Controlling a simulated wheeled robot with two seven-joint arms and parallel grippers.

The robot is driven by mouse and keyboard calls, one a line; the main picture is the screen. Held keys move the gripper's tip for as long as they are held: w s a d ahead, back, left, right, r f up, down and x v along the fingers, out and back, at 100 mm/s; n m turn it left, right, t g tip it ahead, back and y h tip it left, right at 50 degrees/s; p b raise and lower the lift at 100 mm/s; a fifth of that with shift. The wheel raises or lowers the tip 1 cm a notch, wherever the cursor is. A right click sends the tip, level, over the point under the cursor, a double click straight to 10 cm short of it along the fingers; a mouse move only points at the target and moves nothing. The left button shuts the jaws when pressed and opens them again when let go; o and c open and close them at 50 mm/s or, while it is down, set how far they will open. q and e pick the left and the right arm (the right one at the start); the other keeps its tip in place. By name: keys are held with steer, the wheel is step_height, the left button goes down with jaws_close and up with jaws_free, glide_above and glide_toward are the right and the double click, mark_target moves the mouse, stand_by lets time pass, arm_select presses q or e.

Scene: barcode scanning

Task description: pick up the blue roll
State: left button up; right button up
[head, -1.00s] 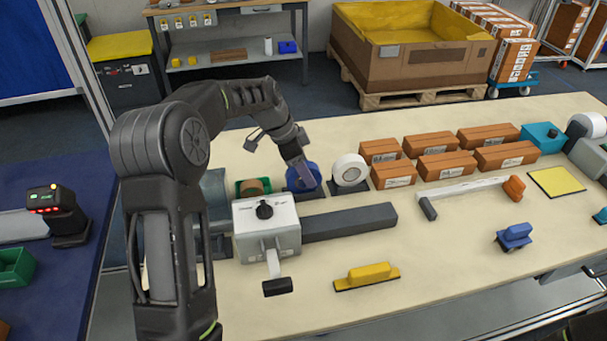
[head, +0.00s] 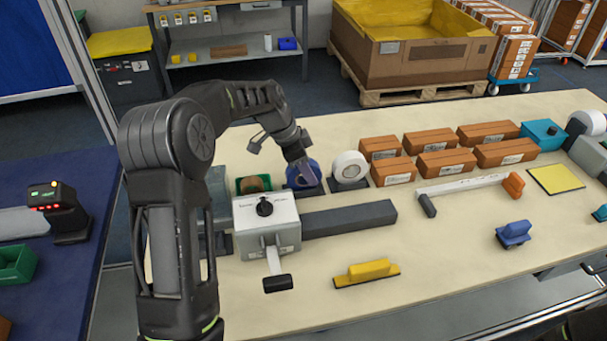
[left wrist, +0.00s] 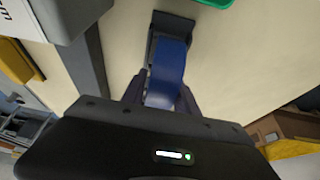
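The blue roll (head: 301,177) stands upright in a dark holder on the table, left of a white roll. My left gripper (head: 297,160) comes down on it from above. In the left wrist view the blue roll (left wrist: 170,65) lies between the two fingers of my left gripper (left wrist: 164,92), with one finger along each side. The fingers sit close to the roll, but I cannot tell whether they press on it. The roll's lower part is in its dark holder (left wrist: 155,45).
The white roll (head: 349,167) stands close on the right, and a green holder with a brown roll (head: 252,184) on the left. A grey-white device (head: 266,226) with a dark bar is in front. Several brown boxes (head: 446,163) lie further right.

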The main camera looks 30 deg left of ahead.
arm_select(q)
jaws_close()
stand_by(0.4)
step_height(320, 180, up, 10)
steer(key=shift+f+b, duration=0.25)
steer(key=shift+b, duration=0.55)
steer(key=shift+r, duration=0.25)
